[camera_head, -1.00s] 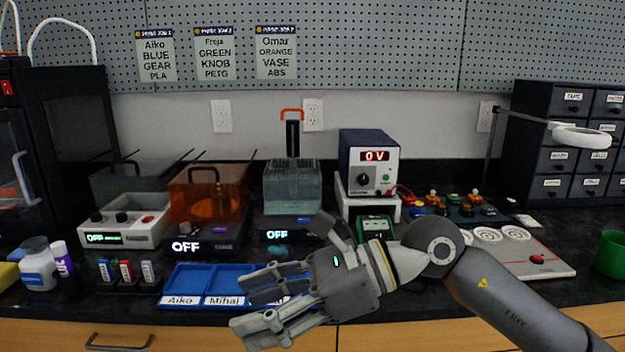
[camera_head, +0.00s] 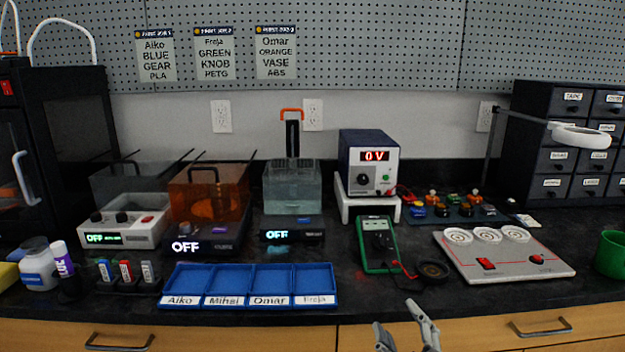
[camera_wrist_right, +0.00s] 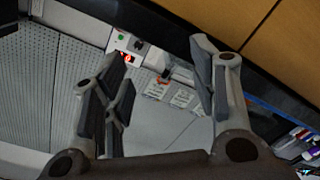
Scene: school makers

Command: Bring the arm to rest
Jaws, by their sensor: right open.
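My right gripper (camera_head: 408,328) shows at the bottom edge of the head view, right of centre, in front of the counter edge and the wooden drawers. Only its fingertips are in view there; they are apart and hold nothing. In the right wrist view the right gripper (camera_wrist_right: 160,95) has its fingers spread wide with nothing between them. The rest of the right arm is out of the head view. My left gripper is not in view.
A blue tray (camera_head: 250,303) with name labels lies at the counter front. A green multimeter (camera_head: 366,258), a black coil (camera_head: 434,270) and a white panel (camera_head: 505,272) lie to its right. A power supply (camera_head: 352,150) reads 0 V. A green cup (camera_head: 609,255) stands far right.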

